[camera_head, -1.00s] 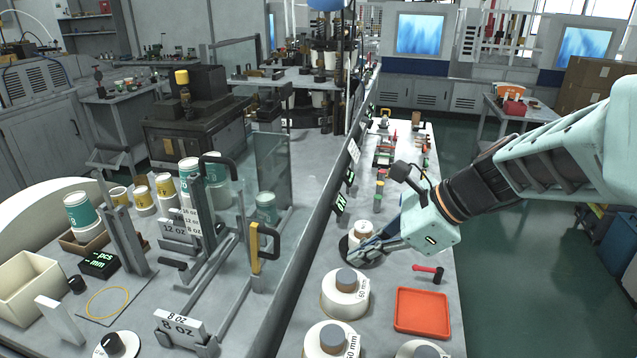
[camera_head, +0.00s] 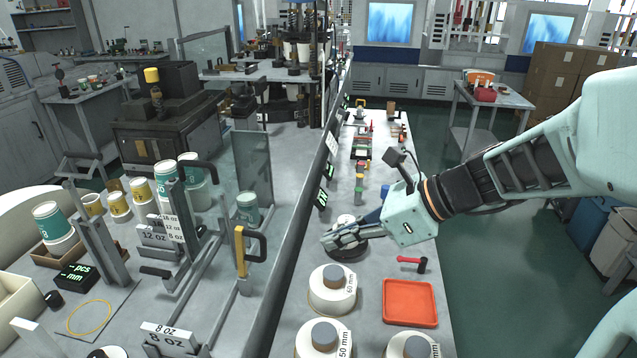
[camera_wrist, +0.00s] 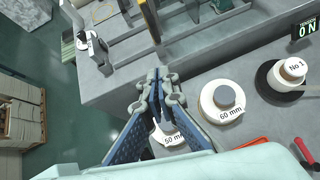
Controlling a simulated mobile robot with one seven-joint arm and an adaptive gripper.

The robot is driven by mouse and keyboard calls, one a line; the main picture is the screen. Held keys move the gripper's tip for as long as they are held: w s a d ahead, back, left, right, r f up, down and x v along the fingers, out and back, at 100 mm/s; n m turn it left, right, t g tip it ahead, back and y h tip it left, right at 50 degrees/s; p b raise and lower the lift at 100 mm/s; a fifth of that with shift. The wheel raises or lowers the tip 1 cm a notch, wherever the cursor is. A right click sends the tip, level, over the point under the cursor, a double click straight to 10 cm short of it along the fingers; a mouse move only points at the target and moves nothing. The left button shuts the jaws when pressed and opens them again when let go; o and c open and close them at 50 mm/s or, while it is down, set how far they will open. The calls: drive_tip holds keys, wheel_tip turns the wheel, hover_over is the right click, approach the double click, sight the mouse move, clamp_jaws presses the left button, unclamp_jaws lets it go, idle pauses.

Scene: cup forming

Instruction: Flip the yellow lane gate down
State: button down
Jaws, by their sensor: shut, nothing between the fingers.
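The yellow lane gate (camera_head: 240,252) is an upright yellow bar with a dark looped handle, standing among the grey rails on the left machine bed. It shows in the wrist view as a yellow bar (camera_wrist: 151,22) at the top, beyond my fingertips. My gripper (camera_head: 326,240) is shut and empty. It is over the narrow right-hand bench, right of the gate and clear of it, with its fingers pointing left. In the wrist view the gripper (camera_wrist: 158,76) has its tips together, below the gate in the picture.
Below and near my gripper are a dark-based spool (camera_head: 346,222), a 60 mm spool (camera_head: 318,292), a red tray (camera_head: 410,303) and a red-handled hammer (camera_head: 413,263). A glass panel (camera_head: 252,170) stands behind the gate. A raised edge (camera_head: 290,225) separates bench and machine bed.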

drive_tip(key=a+r+b+x, duration=0.1)
drive_tip(key=b+x, duration=0.4)
drive_tip(key=x, duration=0.7)
drive_tip(key=shift+w+a+r+b, duration=0.3)
drive_tip(key=shift+a+r+b, duration=0.05)
drive_tip(key=shift+r, duration=0.25)
drive_tip(key=shift+r, duration=0.1)
